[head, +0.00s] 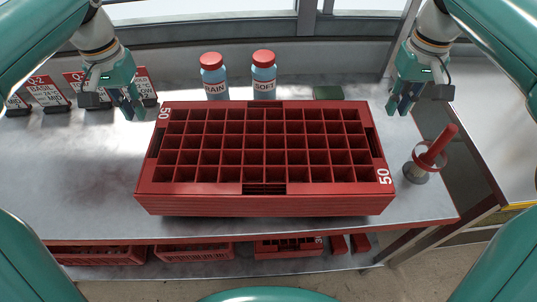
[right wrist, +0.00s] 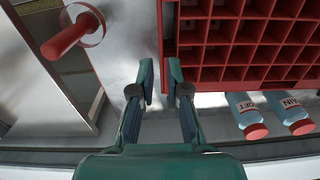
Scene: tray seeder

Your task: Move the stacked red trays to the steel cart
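The stacked red trays (head: 265,188) lie on the metal bench, with a grid of square cells on top and the number 50 at two corners. My left gripper (head: 128,106) is above the bench just left of the stack's back left corner, apart from it and empty. My right gripper (head: 402,104) is just right of the stack's back right corner. In the right wrist view, my right gripper (right wrist: 165,92) has its fingers apart with nothing between them, beside the red trays (right wrist: 235,40). The steel cart (head: 505,130) appears to be the metal surface at the right edge.
Two bottles with red caps, labelled RAIN (head: 214,78) and SOFT (head: 263,76), stand behind the stack. A red-handled tool in a metal cup (head: 418,170) stands right of it. Label signs (head: 48,94) stand at left. Red trays (head: 195,252) sit on the lower shelf.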

